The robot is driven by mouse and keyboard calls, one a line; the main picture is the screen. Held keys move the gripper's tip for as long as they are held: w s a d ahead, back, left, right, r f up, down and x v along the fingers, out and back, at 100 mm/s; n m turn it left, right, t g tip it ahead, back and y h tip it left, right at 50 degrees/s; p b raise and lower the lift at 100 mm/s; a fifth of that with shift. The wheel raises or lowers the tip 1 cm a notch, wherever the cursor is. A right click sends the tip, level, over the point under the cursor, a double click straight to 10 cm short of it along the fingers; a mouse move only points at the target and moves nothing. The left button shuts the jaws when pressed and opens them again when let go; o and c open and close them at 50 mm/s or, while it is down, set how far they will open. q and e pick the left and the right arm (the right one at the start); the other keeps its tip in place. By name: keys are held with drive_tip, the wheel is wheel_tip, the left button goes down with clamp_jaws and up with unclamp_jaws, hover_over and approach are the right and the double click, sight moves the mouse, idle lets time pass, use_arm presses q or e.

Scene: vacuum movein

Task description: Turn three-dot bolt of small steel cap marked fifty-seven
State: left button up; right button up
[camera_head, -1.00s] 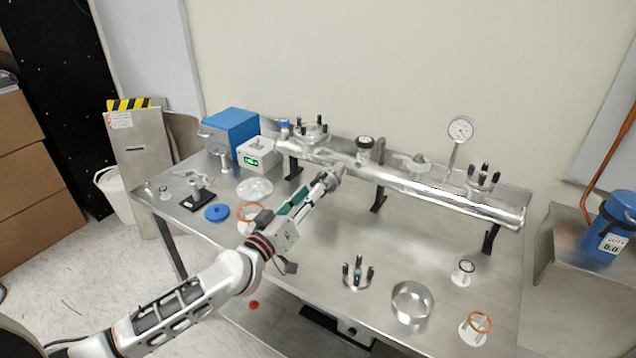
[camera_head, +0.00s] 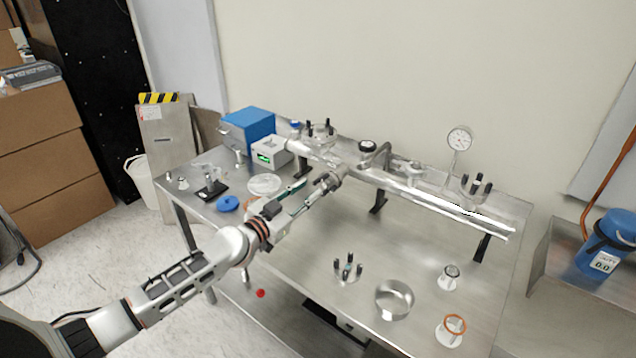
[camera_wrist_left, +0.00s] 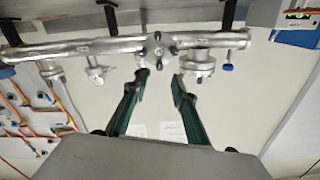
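A small steel cap (camera_wrist_left: 158,48) with several dark bolts sits on the pipe's front-facing port in the left wrist view. Its number and the bolts' dot marks are too small to read. In the head view this port (camera_head: 338,172) is partly behind my gripper. My left gripper (camera_head: 325,184) reaches to the pipe's front near that port. In the left wrist view its two green-and-black fingers (camera_wrist_left: 160,76) are apart with nothing between them, just short of the cap. I cannot tell whether they touch a bolt. My right gripper is not in view.
The long steel pipe (camera_head: 430,199) stands on black supports on the steel table (camera_head: 300,250). Other bolted flanges show on the pipe (camera_head: 320,132) and at its right end (camera_head: 475,190). A loose bolted cap (camera_head: 348,268) and a steel ring (camera_head: 394,299) lie at the front.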

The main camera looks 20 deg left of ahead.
sight(322, 179)
use_arm(q)
drive_tip(key=shift+x, duration=2.8)
drive_tip(key=shift+c, duration=0.4)
clamp_jaws()
